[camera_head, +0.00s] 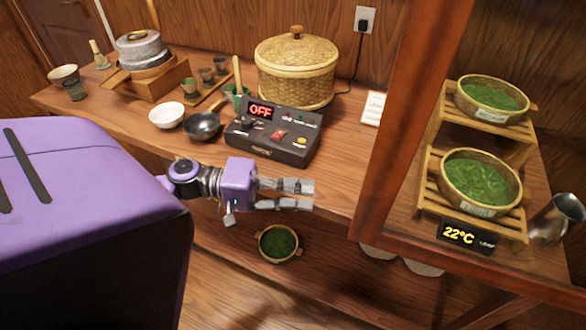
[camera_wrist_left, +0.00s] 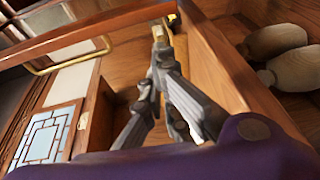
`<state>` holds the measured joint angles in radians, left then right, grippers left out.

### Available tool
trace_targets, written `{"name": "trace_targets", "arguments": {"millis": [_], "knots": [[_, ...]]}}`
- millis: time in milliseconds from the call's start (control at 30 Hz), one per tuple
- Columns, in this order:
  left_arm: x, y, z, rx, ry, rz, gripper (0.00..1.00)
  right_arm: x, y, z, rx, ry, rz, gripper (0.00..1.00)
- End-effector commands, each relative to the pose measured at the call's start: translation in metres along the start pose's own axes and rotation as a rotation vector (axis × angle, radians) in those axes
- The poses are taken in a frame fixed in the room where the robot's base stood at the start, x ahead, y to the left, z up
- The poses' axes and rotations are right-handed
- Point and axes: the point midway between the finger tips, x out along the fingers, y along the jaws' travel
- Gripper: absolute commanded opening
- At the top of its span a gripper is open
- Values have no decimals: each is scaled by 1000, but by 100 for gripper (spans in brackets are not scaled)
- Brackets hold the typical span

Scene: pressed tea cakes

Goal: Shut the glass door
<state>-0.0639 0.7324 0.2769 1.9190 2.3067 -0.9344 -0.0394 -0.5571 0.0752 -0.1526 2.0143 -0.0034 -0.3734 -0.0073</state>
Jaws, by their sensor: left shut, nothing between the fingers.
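The glass door (camera_head: 397,120) has a brown wooden frame and stands at the right of the head view. Its upright and lower rail show, and green tea baskets are seen beyond the frame. I cannot tell how far it stands open. In the left wrist view a wooden rail (camera_wrist_left: 110,24) with a brass handle (camera_wrist_left: 62,68) crosses the top left. My left gripper (camera_head: 312,195) is shut and empty, left of the door's upright and in front of the counter edge. In the wrist view its fingertips (camera_wrist_left: 160,34) are close below the rail; contact is unclear. My right gripper is not in view.
A control box (camera_head: 273,135) reading OFF and a lidded wicker basket (camera_head: 296,75) stand on the counter. Beyond the door frame are two tea baskets on a slatted rack, a 22°C display (camera_head: 466,235) and a metal cup (camera_head: 557,220). A small tea basket (camera_head: 278,243) sits below the gripper.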

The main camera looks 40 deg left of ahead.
Motion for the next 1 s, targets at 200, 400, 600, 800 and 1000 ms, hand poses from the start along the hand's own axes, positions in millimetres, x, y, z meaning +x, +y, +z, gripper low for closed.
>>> {"name": "trace_targets", "arguments": {"millis": [200, 400, 600, 800, 1000], "knots": [[1, 23, -24, -30, 39, 64, 0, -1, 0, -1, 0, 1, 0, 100], [32, 27, -24, -29, 35, 65, 0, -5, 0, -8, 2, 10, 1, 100], [74, 30, -26, -26, 34, 64, 0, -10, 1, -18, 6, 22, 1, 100], [93, 30, -16, -32, 38, 60, 0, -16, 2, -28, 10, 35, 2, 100], [86, 29, 6, -31, 37, 60, 0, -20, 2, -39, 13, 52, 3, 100]]}}
